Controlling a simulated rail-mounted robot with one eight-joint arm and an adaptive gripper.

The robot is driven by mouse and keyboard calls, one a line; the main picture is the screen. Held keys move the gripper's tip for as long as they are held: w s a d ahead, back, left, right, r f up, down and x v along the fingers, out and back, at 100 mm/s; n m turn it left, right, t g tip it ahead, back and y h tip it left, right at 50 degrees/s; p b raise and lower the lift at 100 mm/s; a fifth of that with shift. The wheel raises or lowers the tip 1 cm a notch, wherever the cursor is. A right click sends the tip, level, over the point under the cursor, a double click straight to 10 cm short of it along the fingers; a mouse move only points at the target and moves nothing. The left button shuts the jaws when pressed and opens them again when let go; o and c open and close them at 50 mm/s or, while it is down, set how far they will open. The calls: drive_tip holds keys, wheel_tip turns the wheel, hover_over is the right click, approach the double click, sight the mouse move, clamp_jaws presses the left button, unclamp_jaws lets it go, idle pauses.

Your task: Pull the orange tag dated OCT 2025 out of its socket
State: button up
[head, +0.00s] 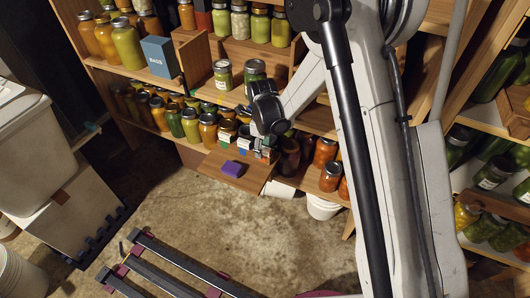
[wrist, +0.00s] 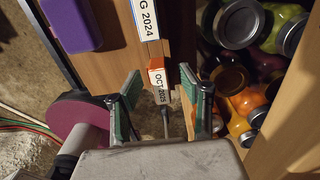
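The orange tag (wrist: 156,64) carries a white label reading OCT 2025 and sits at the edge of a wooden board in the wrist view. A thin dark rod shows below it. My gripper (wrist: 162,92) is open, with one green-padded finger on each side of the tag. Gaps show between the fingers and the tag, and nothing is held. The tag's socket is not clear in this view. In the head view my gripper (head: 262,150) is at the small wooden shelf, and it hides most of the tag area.
A second tag, its label ending in G 2024 (wrist: 145,18), stands just beyond the orange one. A purple block (head: 233,169) lies on the wooden shelf board (head: 215,165). Jars (wrist: 236,75) crowd the right side. A white bucket (head: 322,207) stands below the shelf; open floor lies in front.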

sight(263, 147)
clamp_jaws()
drive_tip(key=shift+r, duration=0.2)
drive_tip(key=shift+r+p, duration=1.5)
drive_tip(key=shift+r, duration=1.2)
